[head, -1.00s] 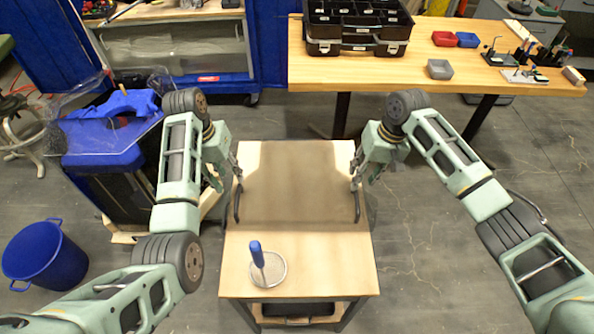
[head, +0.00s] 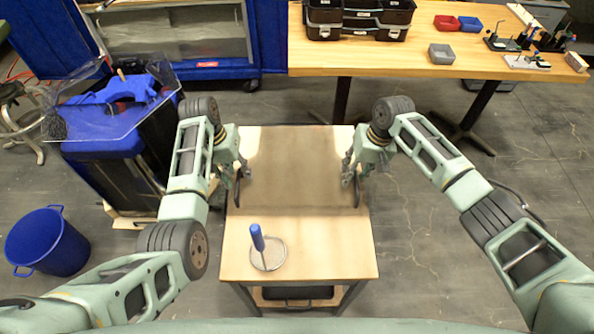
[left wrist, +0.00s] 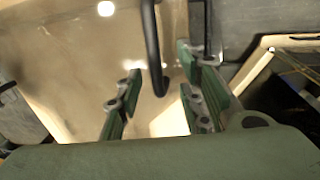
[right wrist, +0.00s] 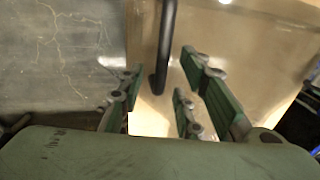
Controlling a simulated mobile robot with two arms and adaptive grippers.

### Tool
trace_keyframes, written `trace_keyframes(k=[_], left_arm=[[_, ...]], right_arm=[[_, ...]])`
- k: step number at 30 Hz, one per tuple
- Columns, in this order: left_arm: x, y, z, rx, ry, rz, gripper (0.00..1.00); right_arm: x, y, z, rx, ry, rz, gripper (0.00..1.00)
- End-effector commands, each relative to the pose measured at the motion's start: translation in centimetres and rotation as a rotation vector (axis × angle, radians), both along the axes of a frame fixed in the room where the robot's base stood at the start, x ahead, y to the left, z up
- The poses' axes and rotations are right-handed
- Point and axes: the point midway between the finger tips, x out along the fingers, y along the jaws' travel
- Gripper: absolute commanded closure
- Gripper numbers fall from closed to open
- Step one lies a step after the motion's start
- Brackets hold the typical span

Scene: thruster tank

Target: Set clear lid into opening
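The clear lid (head: 295,165) lies flat on the small wooden table, a tinted see-through sheet with a black handle at each side. My left gripper (head: 240,178) is open at the left handle; in the left wrist view the black handle bar (left wrist: 152,50) shows between its spread fingers (left wrist: 155,95). My right gripper (head: 352,180) is open at the right handle; in the right wrist view that handle bar (right wrist: 164,50) shows between its fingers (right wrist: 160,95). I cannot tell whether the fingers touch the bars. The blue-topped tank (head: 105,140) stands left; its opening is not clearly visible.
A blue-handled strainer-like tool (head: 268,255) stands on the table's (head: 325,260) near part. A clear angled panel (head: 85,118) sits on the tank. A blue bucket (head: 45,243) stands at lower left. A workbench (head: 400,66) with a black case (head: 358,22) runs behind. Floor at right is clear.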

Motion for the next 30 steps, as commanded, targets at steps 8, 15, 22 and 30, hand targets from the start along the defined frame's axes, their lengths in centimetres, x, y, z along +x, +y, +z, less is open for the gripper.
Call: trace_keyframes(k=[8, 15, 22, 30], left_arm=[[-0.02, -0.18, -0.83, 0.000, 0.000, 0.000, 0.65], [-0.02, -0.17, -0.80, 0.000, 0.000, -0.001, 0.74], [-0.02, -0.18, -0.79, 0.000, 0.000, -0.001, 0.94], [-0.01, -0.20, -0.76, -0.001, 0.000, -0.001, 1.00]], right_arm=[[-0.01, 0.10, -0.83, -0.001, 0.000, 0.001, 0.68], [-0.01, 0.11, -0.80, -0.001, 0.000, 0.001, 0.77], [0.00, 0.11, -0.78, -0.001, 0.000, 0.000, 0.97], [0.00, 0.12, -0.76, -0.001, -0.001, 0.001, 1.00]])
